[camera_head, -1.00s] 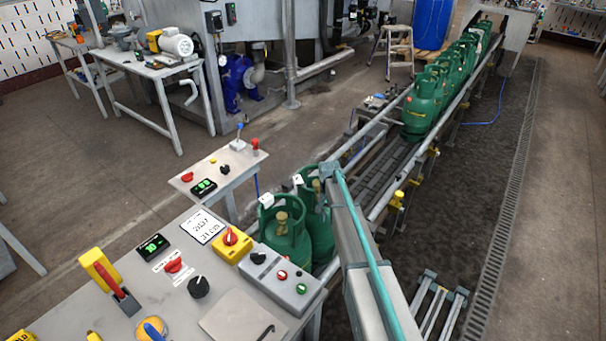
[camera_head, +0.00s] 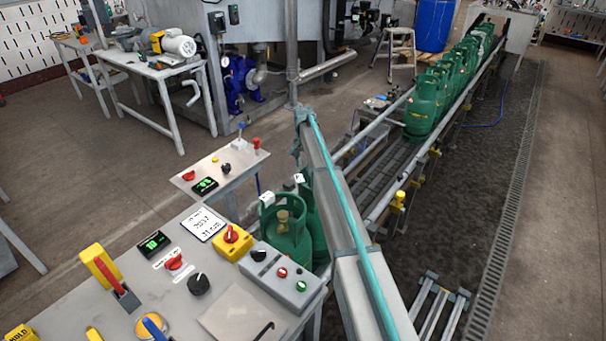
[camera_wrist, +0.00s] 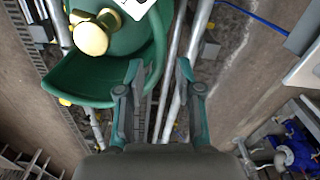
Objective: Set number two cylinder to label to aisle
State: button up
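Two green gas cylinders stand at the near end of the conveyor in the head view. The front cylinder (camera_head: 288,240) has a brass valve and a white label (camera_head: 266,198) on its collar. The second cylinder (camera_head: 316,222) stands just behind it, with a white label (camera_head: 299,178), and is partly hidden by my arm. In the wrist view, a green cylinder (camera_wrist: 88,82) with a brass valve and part of a white label (camera_wrist: 136,7) is at upper left. My gripper (camera_wrist: 160,72) is open and empty, with its left finger close beside that collar. I cannot tell whether they touch.
A row of several green cylinders (camera_head: 423,108) waits on the conveyor (camera_head: 385,165) further back. A control desk (camera_head: 130,285) with switches stands at front left, and a smaller panel (camera_head: 220,170) beside the near cylinders. The floor to the right holds a metal frame.

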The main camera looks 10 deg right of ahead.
aim_at(304, 174)
notch_tip(304, 174, down, 6)
jog(key=shift+f+p, duration=0.25)
jog(key=shift+p, duration=0.6)
grip_shut()
